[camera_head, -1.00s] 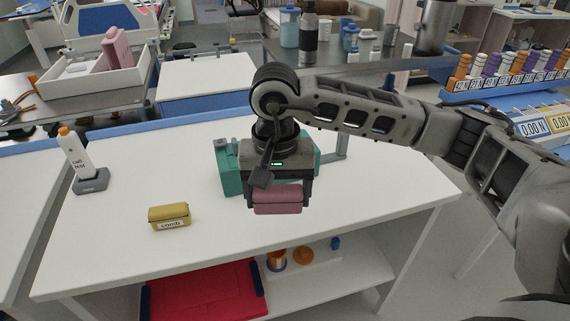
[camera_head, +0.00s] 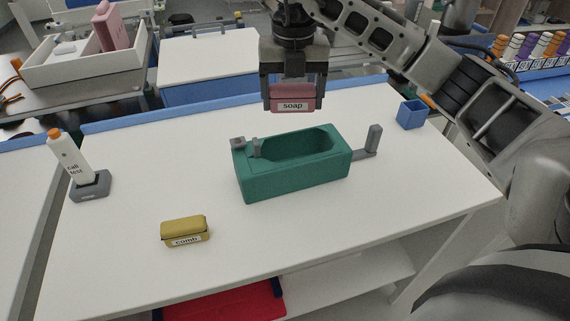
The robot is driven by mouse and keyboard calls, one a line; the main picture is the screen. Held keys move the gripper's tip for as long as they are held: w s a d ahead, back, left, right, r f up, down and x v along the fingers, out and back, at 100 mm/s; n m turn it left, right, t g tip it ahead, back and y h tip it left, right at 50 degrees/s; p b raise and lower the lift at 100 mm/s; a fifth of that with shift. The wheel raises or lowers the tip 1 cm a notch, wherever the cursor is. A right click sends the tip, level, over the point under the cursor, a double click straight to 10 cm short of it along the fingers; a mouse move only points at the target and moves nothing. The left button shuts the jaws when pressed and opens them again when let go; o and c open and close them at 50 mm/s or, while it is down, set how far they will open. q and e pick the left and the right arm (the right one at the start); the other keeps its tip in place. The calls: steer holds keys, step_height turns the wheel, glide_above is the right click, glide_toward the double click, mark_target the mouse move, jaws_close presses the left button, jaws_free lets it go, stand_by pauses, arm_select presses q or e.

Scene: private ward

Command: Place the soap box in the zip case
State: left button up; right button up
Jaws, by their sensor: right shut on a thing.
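The pink soap box (camera_head: 292,97), labelled "soap", is held up in my right gripper (camera_head: 293,92). The gripper is shut on it, with a finger at each side. The zip case (camera_head: 262,187) is a green open-topped case on the white table, with grey parts at its left and right ends. Its hollow faces up and looks empty. The soap box hangs above and behind the case in the picture, apart from it. My left gripper is not in view.
A yellow comb box (camera_head: 184,230) lies on the white table (camera_head: 120,262) in front of the case. A call-test handset (camera_head: 74,163) stands in a grey dock (camera_head: 90,187) at left. A small blue cup (camera_head: 410,114) stands at the right back.

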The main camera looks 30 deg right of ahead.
mark_target(292, 149)
steer(key=shift+w+d+m, duration=0.1)
steer(key=shift+w+m, duration=0.1)
steer(key=shift+m, duration=0.3)
step_height(292, 149, down, 14)
steer(key=shift+r+p, duration=0.2)
steer(key=shift+p, duration=0.4)
step_height(292, 149, down, 4)
steer(key=shift+f, duration=0.1)
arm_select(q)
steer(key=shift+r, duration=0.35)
arm_select(e)
steer(key=shift+f, duration=0.2)
steer(key=o, duration=0.7)
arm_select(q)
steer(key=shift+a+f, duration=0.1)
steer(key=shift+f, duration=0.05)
